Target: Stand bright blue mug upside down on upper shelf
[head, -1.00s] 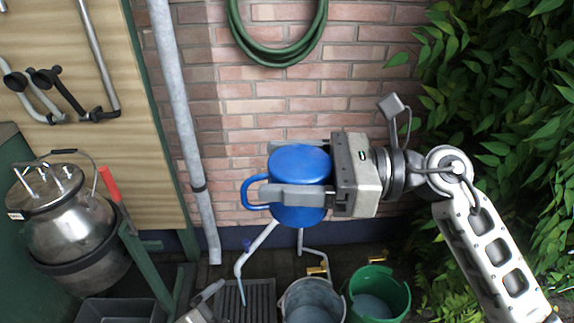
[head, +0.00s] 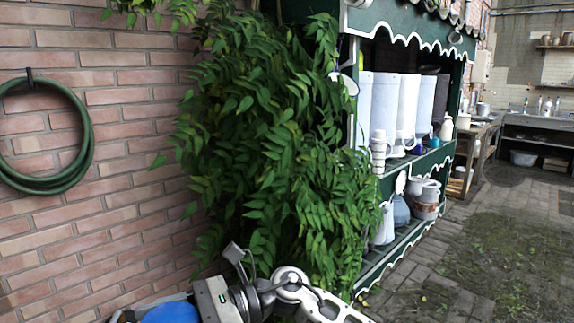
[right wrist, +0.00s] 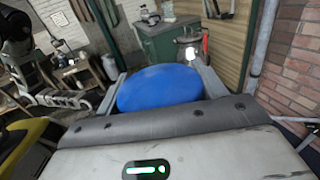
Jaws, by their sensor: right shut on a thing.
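The bright blue mug (head: 172,313) shows only in part at the bottom edge of the head view. My right gripper (head: 160,316) is shut on it, and its fingertips are mostly cut off there. In the right wrist view the mug (right wrist: 160,88) sits between the two fingers of my right gripper (right wrist: 160,84), with its smooth rounded blue face toward the camera. Its handle is hidden. The green shelf unit stands right of centre in the head view, its upper shelf (head: 428,160) holding tall white vessels. My left gripper is not seen.
A leafy climbing plant (head: 275,150) hangs between the brick wall (head: 110,215) and the shelf, covering its near end. A white stacked vessel (head: 378,152) stands at the upper shelf's near end. The lower shelf (head: 400,245) holds pots and jugs. Paving (head: 460,240) right of the shelf is open.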

